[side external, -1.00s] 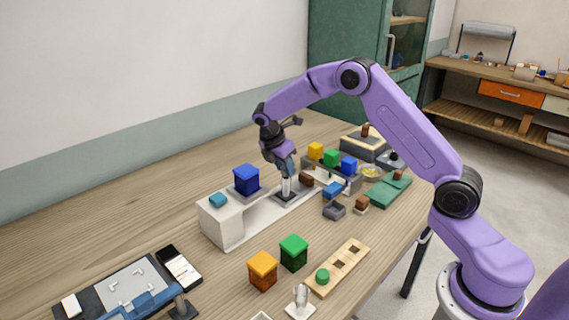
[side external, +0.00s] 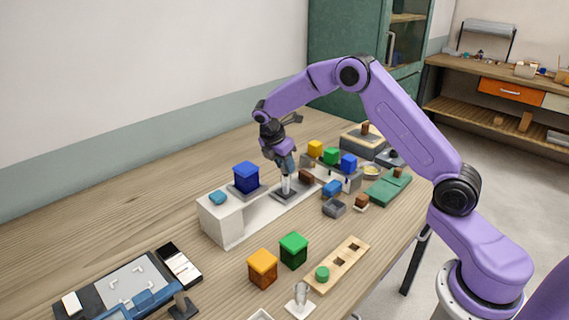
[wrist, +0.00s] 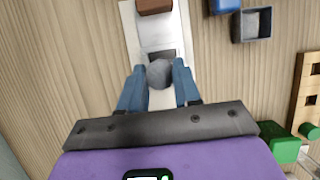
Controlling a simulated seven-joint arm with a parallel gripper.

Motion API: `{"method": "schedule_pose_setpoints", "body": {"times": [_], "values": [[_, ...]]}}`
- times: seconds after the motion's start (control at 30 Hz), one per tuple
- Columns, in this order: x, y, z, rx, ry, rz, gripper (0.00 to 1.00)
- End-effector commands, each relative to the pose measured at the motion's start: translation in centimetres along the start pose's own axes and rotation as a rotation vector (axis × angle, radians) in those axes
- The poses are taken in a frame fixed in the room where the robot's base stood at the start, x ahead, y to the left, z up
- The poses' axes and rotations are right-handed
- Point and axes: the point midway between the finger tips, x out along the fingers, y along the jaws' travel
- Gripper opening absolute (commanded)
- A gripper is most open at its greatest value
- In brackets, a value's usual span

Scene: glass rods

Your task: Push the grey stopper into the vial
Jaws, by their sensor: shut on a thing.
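My gripper (wrist: 158,72) points down with its two blue fingers shut on the grey stopper (wrist: 160,73), whose round top shows between the fingertips in the wrist view. In the side view my gripper (side external: 287,172) is directly above a pale, clear vial (side external: 286,186), which stands upright on a dark grey plate (side external: 301,190) on the white stand. The stopper is too small to make out in the side view. In the wrist view the vial is hidden below the stopper, so I cannot tell how deep the stopper sits.
A blue box (side external: 246,177) stands left of my gripper, and a brown block (side external: 306,176) lies close on its right. Green (side external: 293,252) and orange (side external: 262,268) boxes and a wooden strip with holes (side external: 349,254) are in front. Bare table lies at the far left.

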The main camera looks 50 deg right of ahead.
Motion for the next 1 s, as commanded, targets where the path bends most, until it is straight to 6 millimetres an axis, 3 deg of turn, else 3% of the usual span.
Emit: {"method": "schedule_pose_setpoints", "body": {"times": [1.0], "values": [[0.9, -0.01, -0.37, -0.001, -0.001, -0.001, 0.04]]}}
